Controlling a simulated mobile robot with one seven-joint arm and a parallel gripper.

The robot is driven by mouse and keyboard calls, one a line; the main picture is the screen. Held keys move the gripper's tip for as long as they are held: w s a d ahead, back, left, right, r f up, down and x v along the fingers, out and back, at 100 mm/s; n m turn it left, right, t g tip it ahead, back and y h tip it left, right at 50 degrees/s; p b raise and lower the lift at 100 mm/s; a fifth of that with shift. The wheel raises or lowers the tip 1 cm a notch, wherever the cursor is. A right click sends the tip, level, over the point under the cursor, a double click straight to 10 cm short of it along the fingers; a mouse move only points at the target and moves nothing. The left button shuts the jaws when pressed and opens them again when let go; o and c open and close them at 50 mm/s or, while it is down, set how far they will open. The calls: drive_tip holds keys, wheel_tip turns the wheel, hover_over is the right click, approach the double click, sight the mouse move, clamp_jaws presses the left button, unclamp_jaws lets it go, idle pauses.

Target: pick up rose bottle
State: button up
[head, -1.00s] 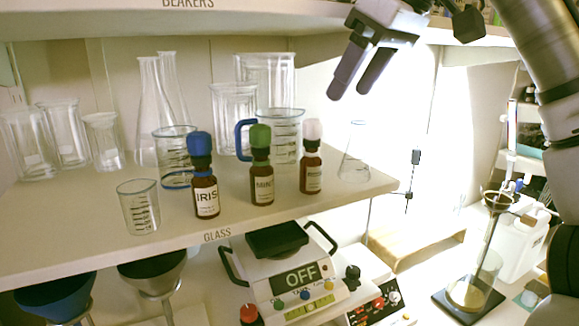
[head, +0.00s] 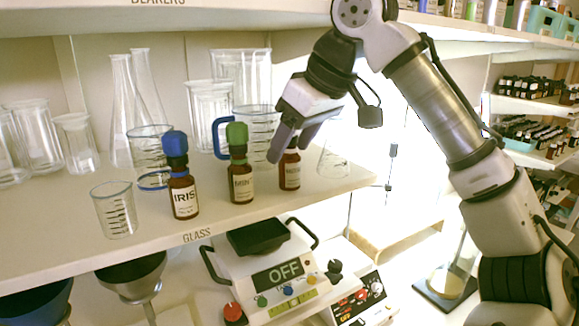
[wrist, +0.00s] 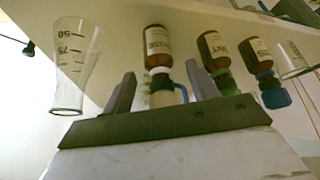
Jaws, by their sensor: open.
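The rose bottle (head: 289,173) is a small brown bottle with a white label, at the right end of a row of three on the shelf. Its pale cap is mostly hidden by my gripper in the head view. My gripper (head: 288,148) is open at the top of this bottle, pointing down at it. In the wrist view, which looks inverted, the rose bottle (wrist: 158,42) lies between the two fingers of my gripper (wrist: 160,72), its label partly readable. I cannot tell if the fingers touch it.
The mint bottle (head: 240,178) with a green cap and the iris bottle (head: 183,190) with a blue cap stand to the left. A glass flask (head: 334,158) is close on the right. A blue-handled beaker (head: 262,130) stands behind. The shelf edge (head: 196,236) is in front.

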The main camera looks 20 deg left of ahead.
drive_tip(key=shift+x, duration=0.85)
drive_tip(key=shift+c, duration=0.4)
drive_tip(key=shift+r, duration=0.1)
drive_tip(key=c, duration=1)
drive_tip(key=shift+r, duration=0.15)
